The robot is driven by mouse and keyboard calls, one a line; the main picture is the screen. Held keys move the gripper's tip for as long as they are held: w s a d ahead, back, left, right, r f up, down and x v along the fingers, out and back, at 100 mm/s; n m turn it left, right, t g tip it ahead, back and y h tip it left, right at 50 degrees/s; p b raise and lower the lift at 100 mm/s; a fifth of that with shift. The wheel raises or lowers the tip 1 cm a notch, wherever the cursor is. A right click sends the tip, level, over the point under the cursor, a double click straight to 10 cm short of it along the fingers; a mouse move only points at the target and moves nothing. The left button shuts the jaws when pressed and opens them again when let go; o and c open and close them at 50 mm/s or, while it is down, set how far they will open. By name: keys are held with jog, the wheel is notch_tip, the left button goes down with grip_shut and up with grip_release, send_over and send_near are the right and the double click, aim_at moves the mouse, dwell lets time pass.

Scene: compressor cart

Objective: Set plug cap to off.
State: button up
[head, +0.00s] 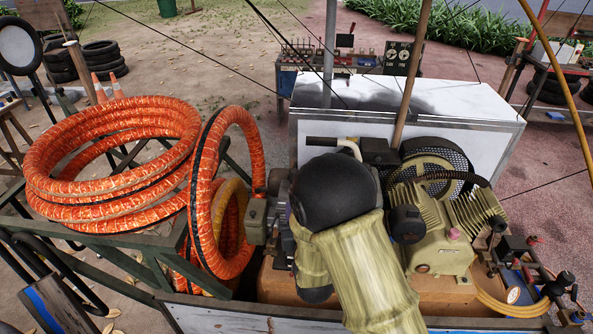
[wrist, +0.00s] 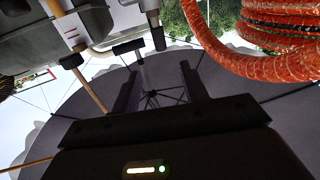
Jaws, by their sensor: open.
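I cannot say for certain which part is the plug cap. In the wrist view a small dark cylindrical cap (wrist: 158,39) hangs at the end of a pale stem, above and beyond my fingertips. My gripper (wrist: 160,82) is open, with its two dark fingers apart, nothing gripped between them and a gap to that cap. In the head view my arm's sleeve and black joint cover the middle of the machinery and hide my gripper.
Orange hose (head: 110,205) lies coiled on the left and also shows in the wrist view (wrist: 265,65). A white box (head: 470,105) stands behind the machinery. A brown pole (head: 412,75) rises beside the compressor. A grey housing (wrist: 40,40) fills the wrist view's upper left.

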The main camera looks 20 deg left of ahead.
jog(key=p+x, duration=0.5)
jog(key=x, duration=1)
jog(key=shift+w+a+p, duration=0.1)
jog(key=shift+w+p, duration=0.1)
jog(key=shift+p, duration=0.1)
jog(key=shift+w+a, duration=0.35)
jog(key=shift+a, duration=0.1)
jog(key=shift+w, duration=0.1)
jog(key=shift+d, duration=0.1)
jog(key=shift+c, duration=0.4)
